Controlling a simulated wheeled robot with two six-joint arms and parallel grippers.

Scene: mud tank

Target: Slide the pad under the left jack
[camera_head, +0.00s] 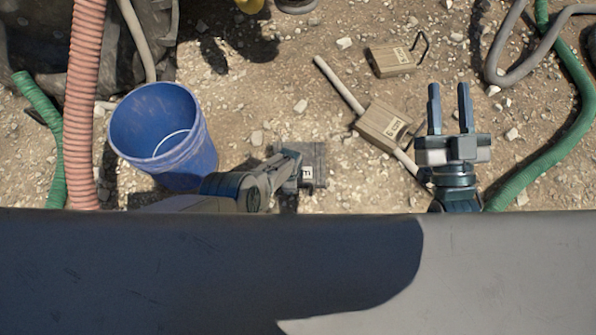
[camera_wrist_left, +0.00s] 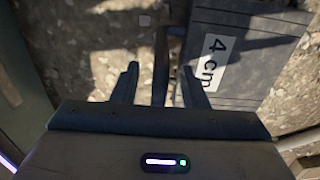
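A flat dark grey pad (camera_head: 313,160) with a white label lies on the gravel, left of centre in the head view. In the left wrist view the pad (camera_wrist_left: 240,60) fills the upper right, and its label reads "4 cm". My left gripper (camera_head: 288,168) is at the pad's left side. In the left wrist view its fingers (camera_wrist_left: 158,80) are apart, with a thin dark bar between them; I cannot tell whether they touch it. My right gripper (camera_head: 450,108) is open and empty, pointing away from the grey surface. No jack can be made out.
A large grey surface (camera_head: 480,280) spans the bottom. A blue bucket (camera_head: 190,150) stands left of my left gripper. Two tan labelled blocks (camera_head: 392,60) (camera_head: 383,125) and a pale rod (camera_head: 340,84) lie right of centre. Hoses (camera_head: 85,90) (camera_head: 560,140) run along both sides.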

